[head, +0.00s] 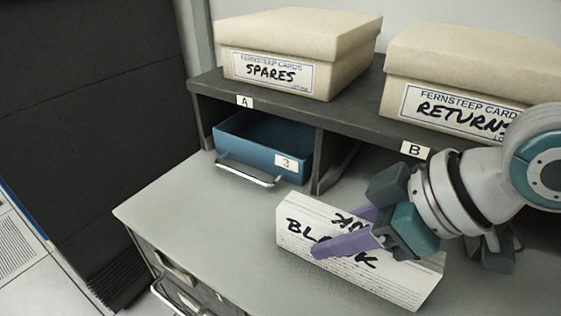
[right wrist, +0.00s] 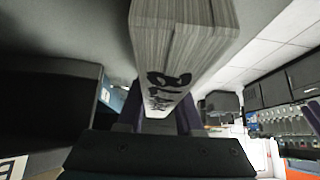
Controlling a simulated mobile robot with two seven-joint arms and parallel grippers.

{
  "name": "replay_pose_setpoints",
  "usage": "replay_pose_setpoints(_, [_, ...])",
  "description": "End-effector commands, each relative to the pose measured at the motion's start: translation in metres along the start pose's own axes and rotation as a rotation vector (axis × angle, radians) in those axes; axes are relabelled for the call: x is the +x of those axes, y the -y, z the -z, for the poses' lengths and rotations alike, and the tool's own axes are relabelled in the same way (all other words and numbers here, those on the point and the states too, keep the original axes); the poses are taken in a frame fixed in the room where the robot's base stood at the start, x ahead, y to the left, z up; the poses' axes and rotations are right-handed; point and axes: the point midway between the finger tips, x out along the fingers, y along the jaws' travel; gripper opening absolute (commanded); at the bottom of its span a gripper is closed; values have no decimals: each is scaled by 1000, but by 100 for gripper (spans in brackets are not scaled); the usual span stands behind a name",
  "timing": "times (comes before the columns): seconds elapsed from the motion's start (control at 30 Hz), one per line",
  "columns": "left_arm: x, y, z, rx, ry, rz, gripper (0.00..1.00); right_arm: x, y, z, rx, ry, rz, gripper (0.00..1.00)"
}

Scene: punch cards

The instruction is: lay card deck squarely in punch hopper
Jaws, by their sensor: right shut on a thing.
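The card deck (head: 401,280) is a thick white stack with black handwriting on it, partly covered by my fingers; I can read "BL" and a "K". My right gripper (head: 345,232) is shut on the deck, its purple fingers gripping across the deck's middle, over the grey desk top. In the right wrist view the deck (right wrist: 185,45) rises between the fingers, its layered edges facing the camera. I cannot tell whether the deck touches the desk. No punch hopper can be made out in either view. My left gripper is not in view.
A dark shelf (head: 300,112) stands behind, with a blue tray (head: 245,157) marked 3 in bay A. Boxes labelled "SPARES" (head: 330,75) and "RETURN..." (head: 440,65) sit on top. The desk top (head: 190,210) is clear left of the deck. Drawers (head: 185,275) are below.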

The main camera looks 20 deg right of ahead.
Motion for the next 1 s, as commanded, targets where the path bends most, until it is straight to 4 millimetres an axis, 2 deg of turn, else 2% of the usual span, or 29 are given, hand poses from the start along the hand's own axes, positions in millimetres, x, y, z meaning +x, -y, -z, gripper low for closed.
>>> replay_pose_setpoints(0.2, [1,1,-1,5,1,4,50,2,0,-1,0,-2,0,0])
replay_pose_setpoints(0.23, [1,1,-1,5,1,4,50,2,0,-2,1,1,0,37])
replay_pose_setpoints(0.47, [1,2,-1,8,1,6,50,2,0,-1,1,0,0,63])
replay_pose_setpoints(0.77, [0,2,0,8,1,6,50,0,0,1,1,0,0,65])
replay_pose_setpoints(0.87, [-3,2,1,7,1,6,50,-10,-1,1,1,1,-1,65])
replay_pose_setpoints(1.0, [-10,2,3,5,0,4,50,-39,0,1,-3,5,-1,65])
